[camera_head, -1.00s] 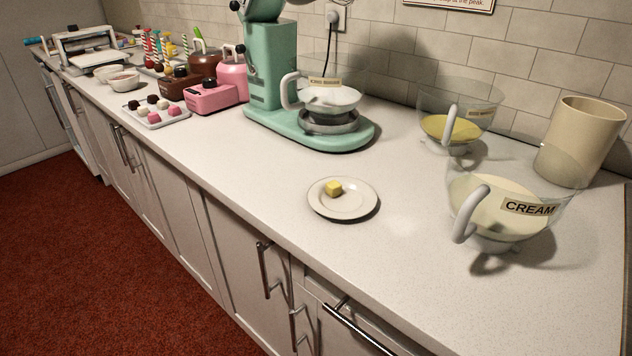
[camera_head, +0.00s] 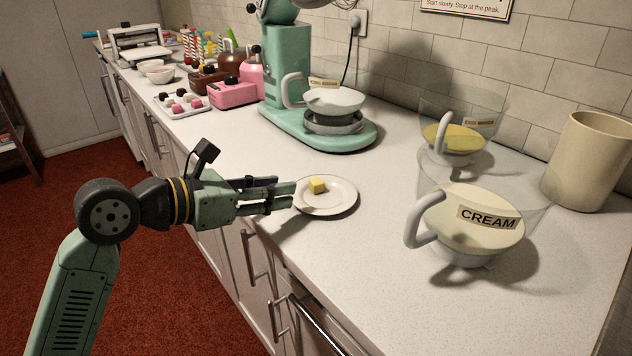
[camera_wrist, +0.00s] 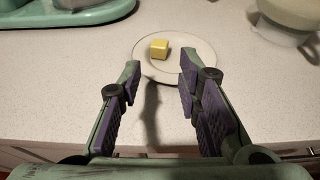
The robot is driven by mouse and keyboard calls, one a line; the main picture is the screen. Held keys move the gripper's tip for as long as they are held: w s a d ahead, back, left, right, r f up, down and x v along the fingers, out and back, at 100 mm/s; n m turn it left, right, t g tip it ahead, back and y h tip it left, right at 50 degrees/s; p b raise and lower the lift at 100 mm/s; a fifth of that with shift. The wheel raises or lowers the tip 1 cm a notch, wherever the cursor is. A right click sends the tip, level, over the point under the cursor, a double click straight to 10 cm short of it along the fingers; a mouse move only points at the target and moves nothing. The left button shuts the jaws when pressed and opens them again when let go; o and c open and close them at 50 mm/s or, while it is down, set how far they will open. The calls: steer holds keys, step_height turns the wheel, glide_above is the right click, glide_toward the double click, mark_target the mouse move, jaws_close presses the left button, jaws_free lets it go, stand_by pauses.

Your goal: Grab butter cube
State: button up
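The yellow butter cube (camera_head: 317,186) sits on a small white plate (camera_head: 340,205) near the counter's front edge. In the wrist view the butter cube (camera_wrist: 159,49) lies on the plate (camera_wrist: 205,52), ahead of the fingertips and between their lines. My gripper (camera_head: 292,193) reaches in from the left at the plate's left rim, apart from the cube. In the wrist view my gripper (camera_wrist: 158,80) is open and empty, with purple pads on both fingers.
The cream bowl (camera_head: 468,225) stands right of the plate, with another bowl (camera_head: 455,140) and a beige canister (camera_head: 588,160) beyond it. A green stand mixer (camera_head: 290,75) stands behind the plate. The counter between the plate and the cream bowl is clear.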

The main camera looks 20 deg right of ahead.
mark_target(314, 181)
steer(key=shift+x, duration=1.15)
steer(key=shift+w+d+r+p, duration=0.1)
steer(key=shift+w+d+p, duration=0.15)
steer(key=shift+d+p, duration=0.4)
steer(key=p+x, duration=0.1)
steer(key=x, duration=0.2)
steer(key=shift+w+d+p, duration=0.15)
steer(key=shift+d+p, duration=0.1)
steer(key=shift+p, duration=0.1)
steer(key=shift+w+d+f, duration=0.15)
steer(key=shift+d+f, duration=0.1)
steer(key=shift+f, duration=0.05)
steer(key=c, duration=0.5)
